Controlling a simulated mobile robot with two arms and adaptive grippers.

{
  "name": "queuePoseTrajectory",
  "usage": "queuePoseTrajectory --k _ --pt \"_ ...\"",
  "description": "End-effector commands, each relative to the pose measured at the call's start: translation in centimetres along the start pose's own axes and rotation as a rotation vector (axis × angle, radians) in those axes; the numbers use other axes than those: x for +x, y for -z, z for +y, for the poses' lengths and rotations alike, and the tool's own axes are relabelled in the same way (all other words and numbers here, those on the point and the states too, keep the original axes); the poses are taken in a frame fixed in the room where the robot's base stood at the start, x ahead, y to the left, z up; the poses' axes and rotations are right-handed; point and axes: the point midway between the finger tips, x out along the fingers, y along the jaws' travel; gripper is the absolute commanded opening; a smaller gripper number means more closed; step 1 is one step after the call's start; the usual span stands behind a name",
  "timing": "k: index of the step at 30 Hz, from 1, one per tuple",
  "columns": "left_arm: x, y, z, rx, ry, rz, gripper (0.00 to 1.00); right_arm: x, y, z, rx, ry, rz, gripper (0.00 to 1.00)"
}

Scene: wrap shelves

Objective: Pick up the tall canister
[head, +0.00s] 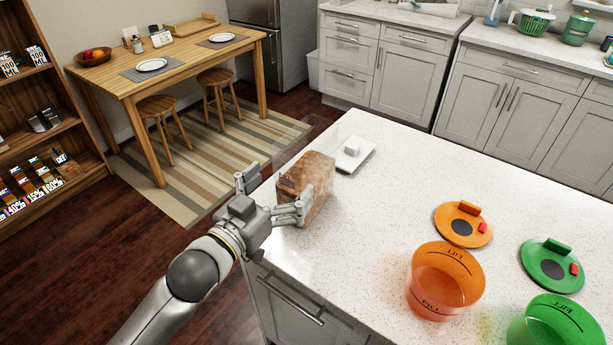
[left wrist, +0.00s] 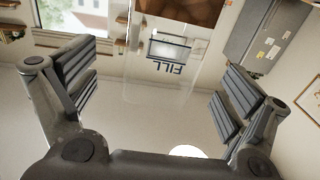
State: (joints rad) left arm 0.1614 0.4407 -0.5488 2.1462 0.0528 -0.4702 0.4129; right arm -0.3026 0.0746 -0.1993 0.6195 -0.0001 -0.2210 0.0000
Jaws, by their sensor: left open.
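The tall canister (head: 309,183) is clear, with brown contents in its lower part, and stands upright on the near left part of the white counter. In the left wrist view the canister (left wrist: 178,12) shows upside down, with its brown contents at the top and the word FILL on its clear wall. My left gripper (head: 279,188) is open and empty on the canister's near left side. One finger overlaps the canister's lower front in the head view. In the wrist view the canister lies between the two spread fingers; contact cannot be told. My right gripper is not in view.
A white lid (head: 353,155) lies just behind the canister. An orange canister (head: 437,290) and a green canister (head: 553,325) stand to the right, with an orange lid (head: 450,224) and a green lid (head: 545,280) behind them. The counter between is clear.

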Motion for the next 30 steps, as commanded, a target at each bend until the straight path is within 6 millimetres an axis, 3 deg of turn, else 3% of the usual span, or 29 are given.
queuePoseTrajectory --k 3,11,21,30 --pt "1.7 0.2 -0.1 0.000 0.001 0.002 0.96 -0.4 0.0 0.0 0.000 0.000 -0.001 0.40" --pt "3.2 0.0 -0.1 0.001 0.001 -0.001 0.96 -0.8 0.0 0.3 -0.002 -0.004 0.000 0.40" --pt "7.2 -0.2 -0.4 0.000 0.001 0.000 0.96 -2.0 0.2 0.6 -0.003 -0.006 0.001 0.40" --pt "7.9 -0.4 -0.4 0.001 0.001 -0.002 0.96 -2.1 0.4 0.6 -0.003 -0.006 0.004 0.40"
